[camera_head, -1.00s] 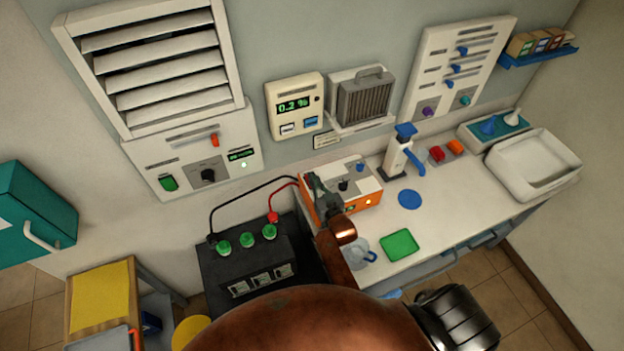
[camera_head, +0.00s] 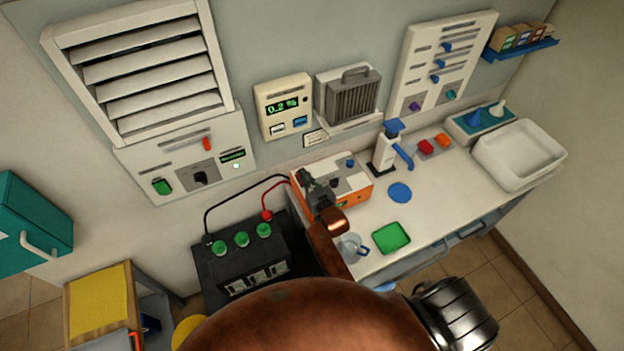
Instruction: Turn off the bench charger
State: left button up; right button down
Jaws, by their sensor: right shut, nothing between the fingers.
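The bench charger (camera_head: 353,190) is a white-topped box with an orange front. It stands at the left end of the bench, with small dark knobs and a blue knob (camera_head: 350,163) on top. My right gripper (camera_head: 306,177) is shut and empty, over the left part of the charger's top. Whether it touches the charger I cannot tell. My gripper and copper-coloured wrist hide the left part of the charger's top and front. A red lead and a black lead run from behind it to the black battery (camera_head: 240,262). My left gripper is out of view.
A clear mug (camera_head: 351,247) and a green tray (camera_head: 391,238) are near the bench's front edge. A blue disc (camera_head: 400,193), a blue-topped dispenser (camera_head: 386,150) and a white basin (camera_head: 520,160) stand further right. A meter (camera_head: 284,105) hangs on the wall behind.

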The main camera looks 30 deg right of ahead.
jog(key=r, duration=0.1)
jog(key=r+p, duration=0.2)
jog(key=shift+w+r, duration=0.2)
jog(key=shift+w, duration=0.05)
jog(key=shift+s+f+b, duration=0.2)
jog(key=shift+s+b, duration=0.2)
jog(key=shift+s, duration=0.6)
jog(key=s, duration=0.2)
jog(key=s+r, duration=0.1)
jog(key=s, duration=0.1)
jog(key=s+r+b, duration=0.1)
jog(key=s, duration=0.1)
jog(key=shift+r, duration=0.2)
jog(key=shift+s+r, duration=0.35)
jog(key=shift+s, duration=0.4)
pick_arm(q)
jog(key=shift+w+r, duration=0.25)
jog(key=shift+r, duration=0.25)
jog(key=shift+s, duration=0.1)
pick_arm(e)
jog(key=shift+a, duration=0.15)
